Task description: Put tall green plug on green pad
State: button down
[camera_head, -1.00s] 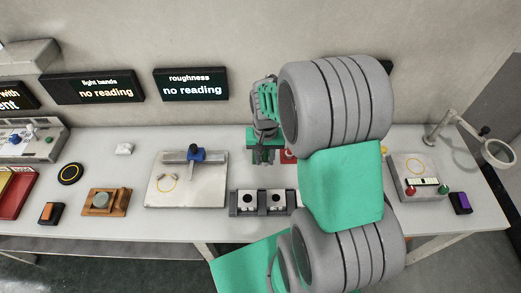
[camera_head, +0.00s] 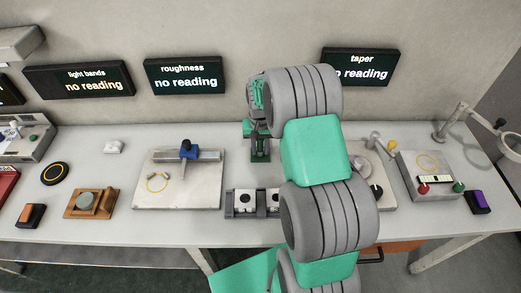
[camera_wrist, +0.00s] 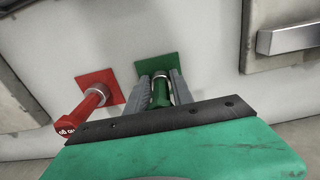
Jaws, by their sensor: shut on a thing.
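In the wrist view my gripper (camera_wrist: 160,80) is shut on the green plug (camera_wrist: 160,92), which stands between its fingers. The green pad (camera_wrist: 155,64) lies right at the plug's far end. The plug's end is over the pad, but I cannot tell whether it touches it. In the head view my gripper (camera_head: 260,148) points down at the back of the bench, over the green pad (camera_head: 260,157). The plug cannot be made out clearly there.
A red plug (camera_wrist: 84,112) stands on a red pad (camera_wrist: 107,82) close beside my gripper. A grey block holder (camera_head: 243,203) is in front, partly behind my arm. A plate with a blue-topped gauge (camera_head: 187,150) is to the left. Bench is clear between them.

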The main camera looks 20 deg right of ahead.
jog(key=shift+f, duration=0.2)
jog(key=c, duration=1.1)
grip_release()
